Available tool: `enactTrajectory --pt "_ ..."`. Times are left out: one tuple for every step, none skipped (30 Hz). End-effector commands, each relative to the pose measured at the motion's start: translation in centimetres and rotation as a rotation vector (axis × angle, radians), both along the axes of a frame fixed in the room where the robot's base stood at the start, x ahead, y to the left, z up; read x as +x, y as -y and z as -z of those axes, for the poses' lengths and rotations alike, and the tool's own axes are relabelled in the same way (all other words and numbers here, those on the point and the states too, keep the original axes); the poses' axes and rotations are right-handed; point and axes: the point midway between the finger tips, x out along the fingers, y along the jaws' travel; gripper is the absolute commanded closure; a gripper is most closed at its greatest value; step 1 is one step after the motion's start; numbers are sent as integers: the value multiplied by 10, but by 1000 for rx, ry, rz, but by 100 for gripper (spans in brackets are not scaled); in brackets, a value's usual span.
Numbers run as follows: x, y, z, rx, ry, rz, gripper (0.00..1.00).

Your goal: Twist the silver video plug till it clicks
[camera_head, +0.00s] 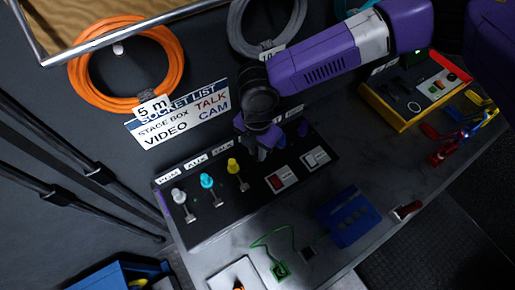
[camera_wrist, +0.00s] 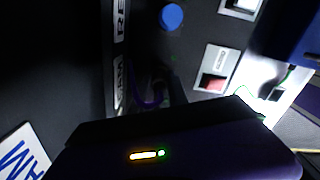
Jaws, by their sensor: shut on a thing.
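My gripper (camera_head: 262,152) is shut at the upper edge of the black socket panel (camera_head: 215,212), right of the yellow plug. The silver video plug is mostly hidden by my fingers and wrist. In the wrist view my dark gripper body fills the lower middle, and my fingers (camera_wrist: 172,92) reach the panel beside a label ending in "AM" (camera_wrist: 117,82). A purple cable (camera_wrist: 153,97) curves beside them. The picture does not show whether the plug is fully seated or how far it is turned.
White (camera_head: 179,196), cyan (camera_head: 207,181) and yellow (camera_head: 234,166) plugs stand in the panel's left part. A blue round cap (camera_wrist: 171,17) is close to my fingers. A red switch (camera_head: 277,182), a blue box (camera_head: 348,217) and a yellow-edged case (camera_head: 400,118) lie to the right.

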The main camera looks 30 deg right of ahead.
Motion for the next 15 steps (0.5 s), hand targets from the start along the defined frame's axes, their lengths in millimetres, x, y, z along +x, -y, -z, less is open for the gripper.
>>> enactTrajectory --pt "0 0 0 0 0 0 96" --pt "0 0 0 0 0 0 100" --pt "0 0 0 0 0 0 100" --pt "0 0 0 0 0 0 100" --pt "0 0 0 0 0 1 100" --pt "0 0 -1 0 0 6 100" --pt "0 0 -1 1 0 11 100" --pt "0 0 -1 1 0 19 100" --pt "0 0 -1 1 0 33 100" --pt "0 0 -1 1 0 46 100" --pt "0 0 -1 1 0 58 100" --pt "0 0 -1 0 -1 75 100" --pt "0 0 -1 0 -1 88 100" --pt "0 0 -1 0 -1 100 100" --pt "0 0 -1 0 -1 117 100"
